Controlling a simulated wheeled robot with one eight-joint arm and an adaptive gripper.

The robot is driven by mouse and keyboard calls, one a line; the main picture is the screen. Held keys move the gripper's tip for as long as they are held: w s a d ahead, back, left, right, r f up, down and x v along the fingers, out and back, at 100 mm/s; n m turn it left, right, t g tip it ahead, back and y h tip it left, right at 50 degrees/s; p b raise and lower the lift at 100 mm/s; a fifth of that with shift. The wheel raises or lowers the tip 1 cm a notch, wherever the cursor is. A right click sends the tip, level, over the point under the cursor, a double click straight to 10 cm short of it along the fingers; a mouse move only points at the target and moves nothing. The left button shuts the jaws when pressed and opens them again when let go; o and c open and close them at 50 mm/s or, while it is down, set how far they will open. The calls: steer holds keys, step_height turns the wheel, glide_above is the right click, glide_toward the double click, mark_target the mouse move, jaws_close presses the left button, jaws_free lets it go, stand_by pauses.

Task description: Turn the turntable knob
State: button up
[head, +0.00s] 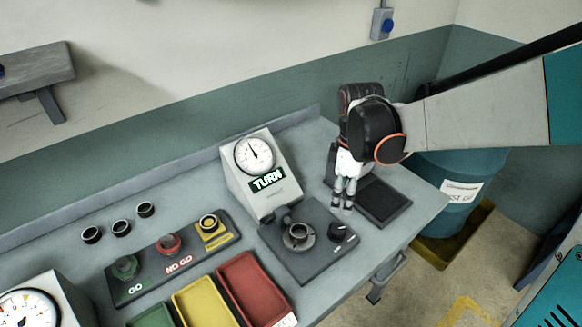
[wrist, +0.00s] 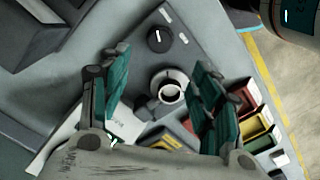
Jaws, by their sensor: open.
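The turntable knob (head: 338,229) is black with a white mark. It sits on a dark plate (head: 305,262) at the right part of the bench. In the wrist view the knob (wrist: 158,39) lies beyond the fingertips, near the top middle. A metal ring (head: 298,232) sits on the turntable to the left of the knob; in the wrist view the ring (wrist: 168,92) shows between the fingers. My gripper (head: 342,205) is open and empty, above the bench and behind the knob in the head view. The fingers (wrist: 158,72) touch neither the knob nor the ring.
A dial gauge box (head: 262,185) with a lit "TURN" sign stands behind the plate. A black pad (head: 383,203) lies under my gripper's right side. Red (head: 252,290) and yellow trays (head: 204,302) and a GO/NO GO ring stand (head: 140,270) are to the left. A blue drum (head: 450,180) stands beyond the bench.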

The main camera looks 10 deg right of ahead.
mark_target(338, 228)
step_height(338, 228, down, 14)
steer(key=b, duration=0.4)
steer(key=shift+r, duration=0.2)
steer(key=shift+c, duration=0.6)
steer(key=c, duration=1)
